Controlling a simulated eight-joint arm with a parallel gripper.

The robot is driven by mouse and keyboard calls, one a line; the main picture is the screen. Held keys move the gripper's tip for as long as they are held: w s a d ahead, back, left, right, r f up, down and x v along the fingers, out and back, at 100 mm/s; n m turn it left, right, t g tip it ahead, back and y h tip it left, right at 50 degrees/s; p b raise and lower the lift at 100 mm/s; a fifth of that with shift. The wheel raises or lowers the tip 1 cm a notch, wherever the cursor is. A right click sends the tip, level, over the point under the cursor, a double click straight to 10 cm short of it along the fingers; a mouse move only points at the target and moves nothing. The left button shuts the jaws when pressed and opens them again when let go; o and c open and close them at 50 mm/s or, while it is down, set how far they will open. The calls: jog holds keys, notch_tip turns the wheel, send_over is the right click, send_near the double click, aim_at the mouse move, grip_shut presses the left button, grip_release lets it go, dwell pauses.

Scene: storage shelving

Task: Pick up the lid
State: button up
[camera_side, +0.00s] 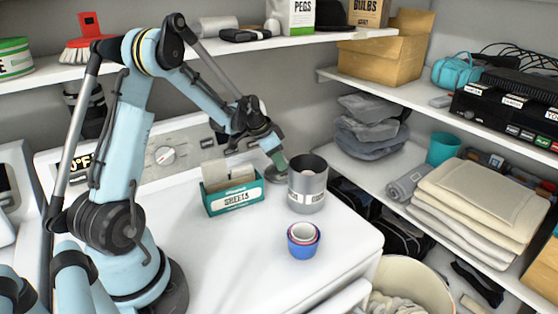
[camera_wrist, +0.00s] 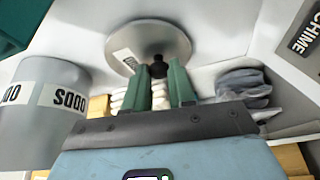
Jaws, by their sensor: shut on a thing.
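The lid (camera_wrist: 150,42) is a round grey metal disc with a pale label and a small black knob in the wrist view. My gripper (camera_wrist: 158,70) has green fingers, one on each side of the knob, and is shut on the lid. In the side view my gripper (camera_side: 274,160) is low over the white top, just left of the grey canister (camera_side: 307,190). The lid is mostly hidden there, and I cannot tell whether it touches the surface. The canister stands upright and open-topped; it also shows at the left in the wrist view (camera_wrist: 38,105).
A green box of cards (camera_side: 235,199) labelled SHEETS stands left of my gripper. Small nested blue and red cups (camera_side: 303,240) stand in front of the canister. Shelves hold folded towels (camera_side: 475,205) at right and goods (camera_side: 295,15) above.

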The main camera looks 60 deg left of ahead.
grip_shut()
jog(key=shift+w+d+r, duration=0.1)
jog(key=shift+w+r, duration=0.1)
jog(key=shift+r, duration=0.25)
jog(key=r, duration=0.6)
jog(key=shift+w+d+r, duration=0.1)
jog(key=shift+w+d, duration=0.15)
jog(key=shift+w, duration=0.1)
jog(key=w+d, duration=0.4)
jog(key=w, duration=0.4)
jog(key=w+d, duration=0.4)
jog(key=w, duration=0.4)
jog(key=s+d+r, duration=0.1)
jog(key=s+r, duration=0.1)
jog(key=s, duration=0.4)
jog(key=s+d+r, duration=0.2)
jog(key=s+r, duration=0.1)
jog(key=s, duration=0.3)
jog(key=s+d+r, duration=0.2)
jog(key=s, duration=0.4)
jog(key=shift+s+d+r, duration=0.1)
jog(key=shift+s+r, duration=0.25)
jog(key=shift+s, duration=0.05)
jog(key=shift+f, duration=1.1)
jog(key=shift+f, duration=0.2)
